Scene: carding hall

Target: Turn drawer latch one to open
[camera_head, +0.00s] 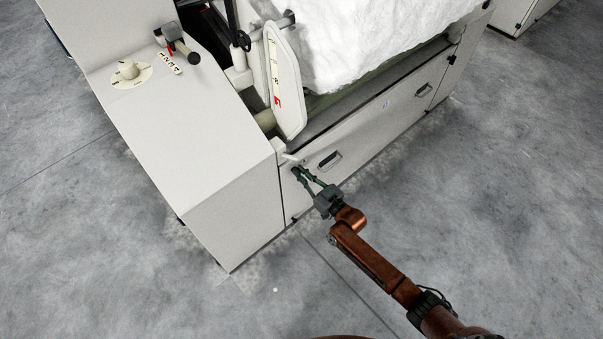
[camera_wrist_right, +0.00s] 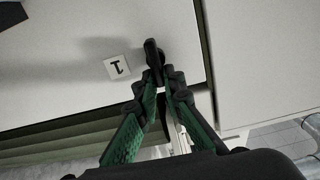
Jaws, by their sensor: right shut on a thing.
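My right gripper (camera_head: 304,174) is at the left end of the long drawer front (camera_head: 375,122), beside the corner of the white machine cabinet. In the right wrist view its two green-and-black fingers (camera_wrist_right: 164,78) come together on a small black latch (camera_wrist_right: 152,52). Only the upper end of the latch shows past the fingertips; the rest is hidden between them. A white label marked 1 (camera_wrist_right: 117,66) sits on the panel just left of the latch. In the head view the latch is too small and covered to make out. My left gripper is not in view.
A recessed handle (camera_head: 330,160) is on the drawer front right of my gripper, and another handle (camera_head: 423,90) is farther along. A control cabinet (camera_head: 185,140) stands to the left. The grey floor (camera_head: 480,220) in front is clear.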

